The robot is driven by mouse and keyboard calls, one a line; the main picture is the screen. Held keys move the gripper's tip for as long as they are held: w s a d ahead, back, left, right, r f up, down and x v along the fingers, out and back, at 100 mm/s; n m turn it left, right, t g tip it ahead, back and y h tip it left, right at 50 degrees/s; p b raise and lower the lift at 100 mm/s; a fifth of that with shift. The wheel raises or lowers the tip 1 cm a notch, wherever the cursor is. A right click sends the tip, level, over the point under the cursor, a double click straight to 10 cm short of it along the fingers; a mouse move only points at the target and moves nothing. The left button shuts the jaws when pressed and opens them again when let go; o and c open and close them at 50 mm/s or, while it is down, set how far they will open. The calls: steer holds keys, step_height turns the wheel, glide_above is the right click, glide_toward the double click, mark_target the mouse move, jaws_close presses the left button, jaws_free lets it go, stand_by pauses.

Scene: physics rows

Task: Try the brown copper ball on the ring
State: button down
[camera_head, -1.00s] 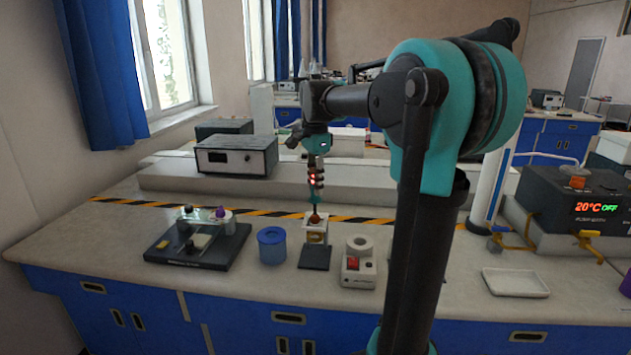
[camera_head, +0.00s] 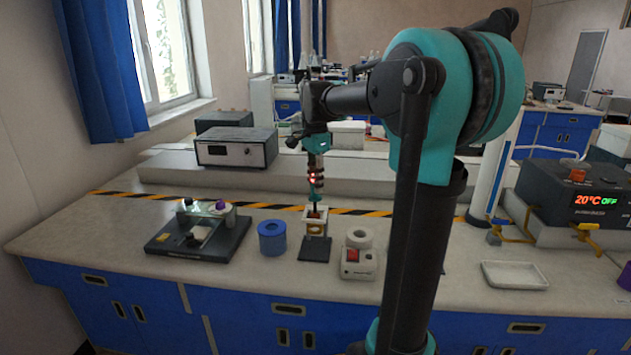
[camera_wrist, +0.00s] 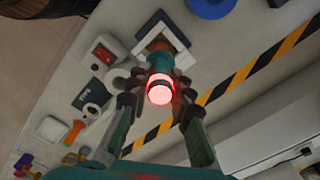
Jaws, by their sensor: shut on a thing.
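The ring stand (camera_head: 314,247) has a dark base and a pale square top, and stands in the middle of the bench. My gripper (camera_head: 315,184) points down above it, shut on a teal handle (camera_wrist: 160,62). The wrist view shows my gripper (camera_wrist: 158,84) around this handle, with a glowing pinkish disc between the fingers. Below the handle, the brown copper ball (camera_head: 315,212) shows small at the stand's top opening. The handle also reaches the pale frame (camera_wrist: 143,35) in the wrist view. Whether the ball rests on the ring or sits partly in it cannot be told.
A blue round holder (camera_head: 272,238) stands close left of the stand. A white device with a red switch (camera_head: 358,256) stands close right. A dark apparatus (camera_head: 195,240) lies farther left. A white tray (camera_head: 514,275) lies right of my arm. Striped tape (camera_head: 265,206) runs behind.

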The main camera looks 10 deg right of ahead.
steer(key=shift+f, duration=1.85)
stand_by(2.6)
steer(key=shift+r, duration=0.15)
stand_by(1.4)
steer(key=shift+r, duration=3.5)
